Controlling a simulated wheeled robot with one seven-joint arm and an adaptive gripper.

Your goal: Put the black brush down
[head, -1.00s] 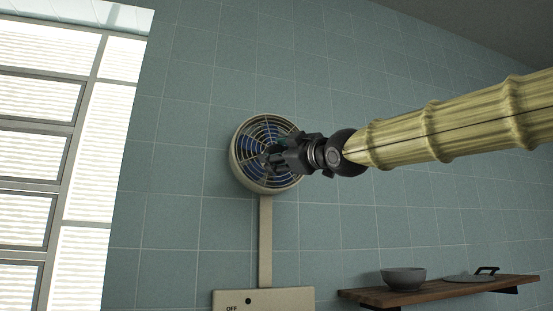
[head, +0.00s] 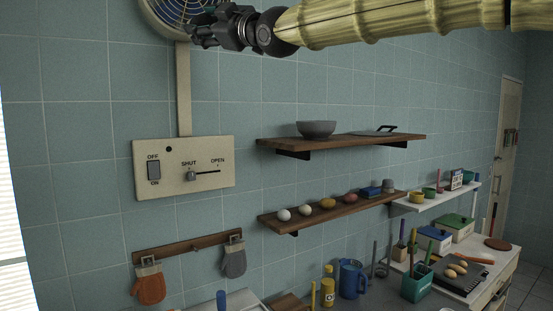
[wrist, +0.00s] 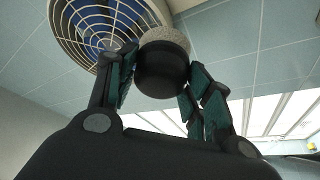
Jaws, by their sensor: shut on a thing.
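The black brush (wrist: 163,78), a round black body with a pale grey speckled top, sits between my fingers in the wrist view. My gripper (wrist: 158,66) is shut on it, with a finger on each side. In the head view my gripper (head: 200,34) is high up at the top edge, in front of the wall fan. I cannot make out the brush clearly there. In the wrist view the brush is held up in the air, with the fan behind it to the left.
The wall fan (head: 160,16) is close behind my gripper. Below are a switch panel (head: 184,168), an upper shelf (head: 350,142) with a bowl, and a lower shelf (head: 340,208) with several small items. The counter (head: 385,290) is crowded with a blue jug and a teal holder.

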